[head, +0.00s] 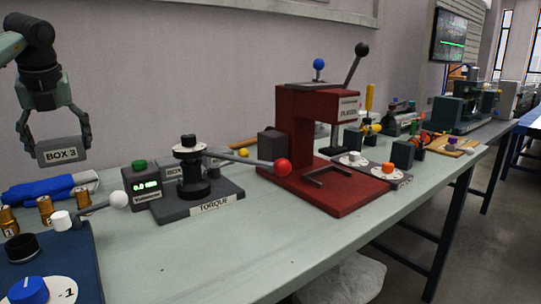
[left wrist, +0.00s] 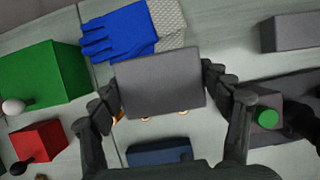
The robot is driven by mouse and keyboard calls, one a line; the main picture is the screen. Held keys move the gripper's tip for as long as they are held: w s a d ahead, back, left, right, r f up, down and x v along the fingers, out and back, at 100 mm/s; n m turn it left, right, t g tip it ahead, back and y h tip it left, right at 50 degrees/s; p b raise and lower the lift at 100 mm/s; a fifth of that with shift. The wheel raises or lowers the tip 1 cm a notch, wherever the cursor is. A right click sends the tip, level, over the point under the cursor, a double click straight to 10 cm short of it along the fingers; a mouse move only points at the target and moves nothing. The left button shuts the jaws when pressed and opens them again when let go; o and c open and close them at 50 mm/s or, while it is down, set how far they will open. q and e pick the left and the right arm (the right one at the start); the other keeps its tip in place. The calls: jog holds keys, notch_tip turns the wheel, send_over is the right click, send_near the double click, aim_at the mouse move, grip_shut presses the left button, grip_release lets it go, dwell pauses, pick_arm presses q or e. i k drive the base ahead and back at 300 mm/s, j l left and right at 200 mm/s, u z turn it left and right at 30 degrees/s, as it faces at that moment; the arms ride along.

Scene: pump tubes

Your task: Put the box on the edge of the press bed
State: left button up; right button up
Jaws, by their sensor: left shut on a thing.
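A small grey box labelled "BOX 3" (head: 62,154) hangs in the air at the left of the head view, above the table. My left gripper (head: 55,140) is shut on it, one finger on each side. In the left wrist view the box (left wrist: 160,85) shows its plain grey face between the fingers of my left gripper (left wrist: 158,95). The red press (head: 298,125) stands mid-table, well to the right of the box. Its flat red bed (head: 335,199) carries a dark U-shaped bracket (head: 326,176). My right gripper is not in view.
A torque stand (head: 195,190) with a red-knobbed lever (head: 282,167) lies between box and press. A blue glove (left wrist: 118,35) lies below the held box. Brass cylinders (head: 46,208) and a blue panel (head: 75,250) are at front left. The front table strip (head: 250,240) is clear.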

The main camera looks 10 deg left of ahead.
aim_at(355, 190)
jog(key=k+l, duration=0.2)
jog(key=l, duration=0.15)
jog(key=k+l, duration=0.25)
jog(key=l, duration=0.15)
jog(key=k+l, duration=0.2)
jog(key=l, duration=0.15)
